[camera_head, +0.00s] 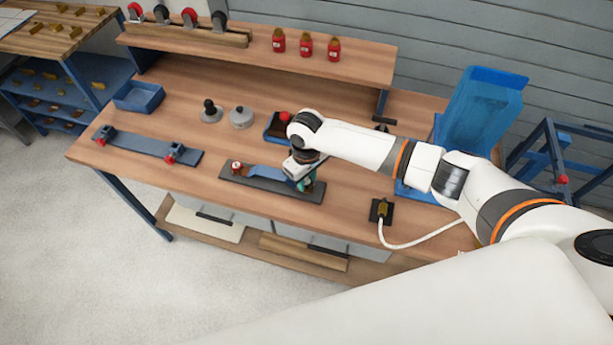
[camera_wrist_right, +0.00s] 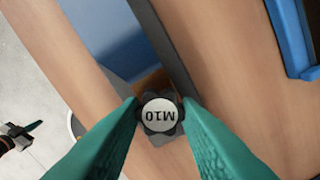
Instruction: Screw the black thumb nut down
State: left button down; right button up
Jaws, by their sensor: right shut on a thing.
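The black thumb nut (camera_wrist_right: 159,115) has a pale round cap marked M10. In the right wrist view it sits between the two green fingertips of my right gripper (camera_wrist_right: 160,112), which touch its lobed rim from both sides. In the head view my right gripper (camera_head: 307,183) points down at the right end of a dark fixture board (camera_head: 262,192), where a blue piece (camera_head: 264,172) lies. The nut is hidden there by the gripper and wrist. Whether the nut is seated cannot be told. My left gripper is not in view.
A red-and-white knob (camera_head: 236,166) stands at the board's left end. A blue rail with red clamps (camera_head: 147,145) lies to the left. A black block (camera_head: 382,210) with a white cable is at right. A blue bin (camera_head: 482,112) stands at the back right.

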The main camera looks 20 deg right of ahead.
jog(key=shift+f, duration=0.15)
jog(key=m+p, duration=0.6)
jog(key=shift+a+r+m+p, duration=0.1)
jog(key=shift+r+m+p, duration=0.2)
jog(key=shift+m+p, duration=0.1)
jog(key=m+p, duration=0.5)
jog(key=m, duration=0.3)
jog(key=shift+a, duration=0.1)
jog(key=m+p, duration=0.1)
jog(key=m, duration=0.2)
jog(key=shift+f, duration=0.15)
jog(key=shift+w+f+m, duration=0.1)
jog(key=shift+f+m, duration=0.05)
jog(key=shift+m, duration=0.75)
jog(key=o, duration=0.9)
